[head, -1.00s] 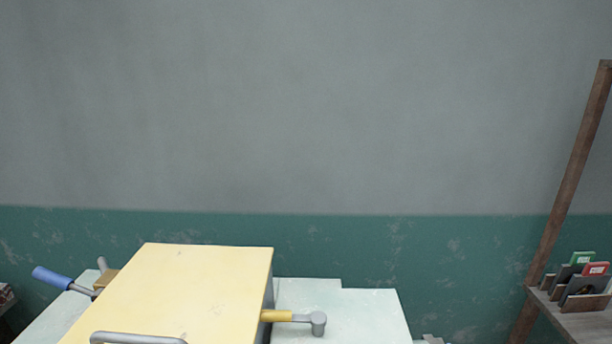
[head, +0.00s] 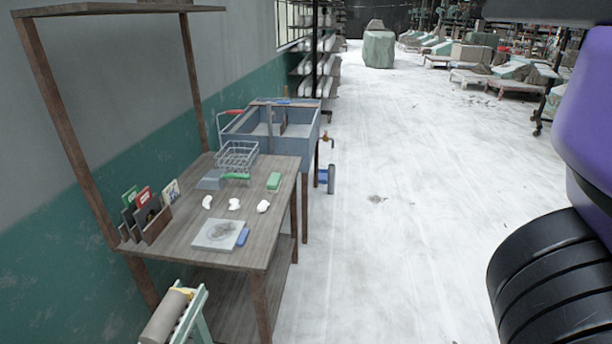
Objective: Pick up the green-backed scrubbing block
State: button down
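A small green block (head: 273,181), which looks like the green-backed scrubbing block, lies near the right edge of a wooden table (head: 183,234). It is right of a wire basket (head: 237,156) and behind a white lump. It is too small to tell its underside. A longer green item (head: 235,177) lies in front of the basket; I cannot tell whether it is part of it. My gripper is not in view. Purple and black parts of my own arm fill the right edge of the view, well apart from the table.
Several white lumps (head: 234,204), a pale slab (head: 217,234) and a blue block (head: 242,236) are on the table. A holder (head: 151,218) with cards stands at left. A post frames the table's left side; a grey-blue sink (head: 252,128) stands behind. Open floor (head: 400,200) lies to the right.

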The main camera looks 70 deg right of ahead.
aim_at(274, 182)
jog(key=z, duration=1.45)
